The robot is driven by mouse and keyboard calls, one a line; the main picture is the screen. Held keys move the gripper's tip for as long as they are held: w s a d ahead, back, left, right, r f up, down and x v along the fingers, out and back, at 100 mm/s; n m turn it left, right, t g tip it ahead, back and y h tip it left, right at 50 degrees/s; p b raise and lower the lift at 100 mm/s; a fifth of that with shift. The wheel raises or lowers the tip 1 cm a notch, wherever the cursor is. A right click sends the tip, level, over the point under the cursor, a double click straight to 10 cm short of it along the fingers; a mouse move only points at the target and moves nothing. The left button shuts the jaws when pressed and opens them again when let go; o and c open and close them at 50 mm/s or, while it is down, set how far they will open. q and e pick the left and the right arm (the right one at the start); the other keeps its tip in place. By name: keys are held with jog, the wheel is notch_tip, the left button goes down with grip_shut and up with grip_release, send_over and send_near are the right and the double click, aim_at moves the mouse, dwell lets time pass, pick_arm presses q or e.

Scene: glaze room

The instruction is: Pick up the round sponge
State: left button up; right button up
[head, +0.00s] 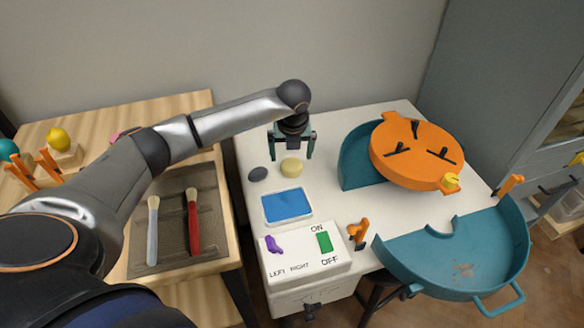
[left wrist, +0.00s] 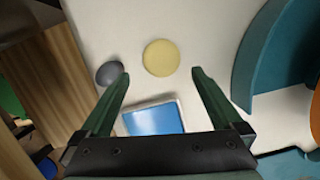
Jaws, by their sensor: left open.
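The round sponge (head: 292,167) is a pale yellow disc lying on the white table top. In the left wrist view the round sponge (left wrist: 161,58) lies just beyond the fingertips, roughly centred between their lines. My left gripper (head: 292,154) is open and empty, pointing down above and behind the sponge in the head view. In the left wrist view its two green fingers (left wrist: 161,72) are spread apart, and nothing is between them. I see no contact with the sponge. My right gripper is not in either view.
A dark grey oval (head: 258,174) lies left of the sponge. A blue-topped tray (head: 287,206) and a switch panel (head: 306,268) are nearer. An orange wheel (head: 418,152) with teal pan halves (head: 359,160) stands right. Brushes lie on a grey tray (head: 174,250) at left.

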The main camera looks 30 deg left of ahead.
aim_at(292, 164)
pick_arm(q)
jog(key=x, duration=0.6)
jog(key=shift+w+f+b, duration=0.15)
jog(key=shift+w+b, duration=0.1)
jog(key=shift+b, duration=0.05)
jog(key=shift+c, duration=0.2)
jog(key=c, duration=1.2)
